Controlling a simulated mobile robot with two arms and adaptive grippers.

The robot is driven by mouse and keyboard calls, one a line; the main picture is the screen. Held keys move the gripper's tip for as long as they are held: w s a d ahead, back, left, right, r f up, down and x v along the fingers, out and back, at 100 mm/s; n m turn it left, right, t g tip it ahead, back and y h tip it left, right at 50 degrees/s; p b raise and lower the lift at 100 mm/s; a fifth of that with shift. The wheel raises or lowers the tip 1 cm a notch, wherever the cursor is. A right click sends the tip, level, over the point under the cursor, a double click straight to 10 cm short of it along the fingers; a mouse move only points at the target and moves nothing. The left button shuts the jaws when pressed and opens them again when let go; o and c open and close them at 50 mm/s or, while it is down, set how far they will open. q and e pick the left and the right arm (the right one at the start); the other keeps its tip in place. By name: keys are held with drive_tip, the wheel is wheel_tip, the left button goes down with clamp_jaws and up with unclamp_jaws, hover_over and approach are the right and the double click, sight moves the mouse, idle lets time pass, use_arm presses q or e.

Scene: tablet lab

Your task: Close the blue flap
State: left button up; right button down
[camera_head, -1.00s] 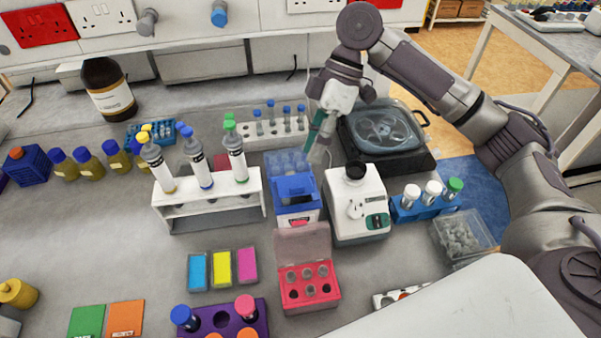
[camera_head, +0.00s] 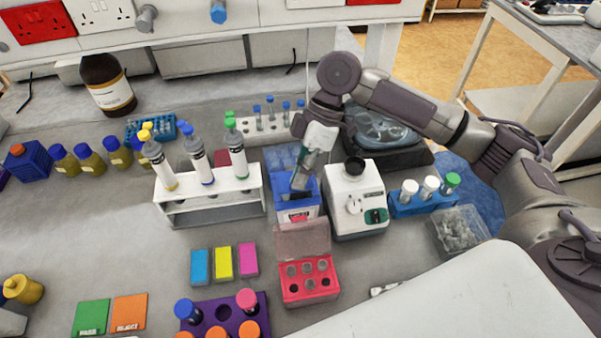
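A blue box (camera_head: 298,213) stands on the bench between the white tube rack and the white machine. Its see-through blue flap (camera_head: 281,156) is open, behind the box. My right gripper (camera_head: 299,184) points down over the top of the box, in front of the flap. It hides part of the flap and of the box top. Its fingertips look narrow and close together, but I cannot tell whether they are open or shut, or whether they touch the box. My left gripper is not in view.
A white machine (camera_head: 354,197) stands just right of the blue box. A white rack (camera_head: 228,200) with three tall tubes is at left. A red box (camera_head: 309,285) with its lid up is in front. A dark centrifuge (camera_head: 398,157) stands behind right.

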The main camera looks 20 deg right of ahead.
idle(0.4)
drive_tip(key=shift+s+a+f+t+p, duration=0.1)
drive_tip(key=shift+s+f+t+p, duration=0.25)
drive_tip(key=shift+s+f+t, duration=0.55)
drive_tip(key=shift+w+t+h, duration=0.15)
drive_tip(key=shift+t+h, duration=0.15)
drive_tip(key=shift+f, duration=0.1)
drive_tip(key=c, duration=1.7)
unclamp_jaws()
drive_tip(key=shift+w, duration=0.1)
drive_tip(key=shift+c, duration=0.2)
drive_tip(key=o, duration=0.4)
drive_tip(key=shift+r, duration=0.2)
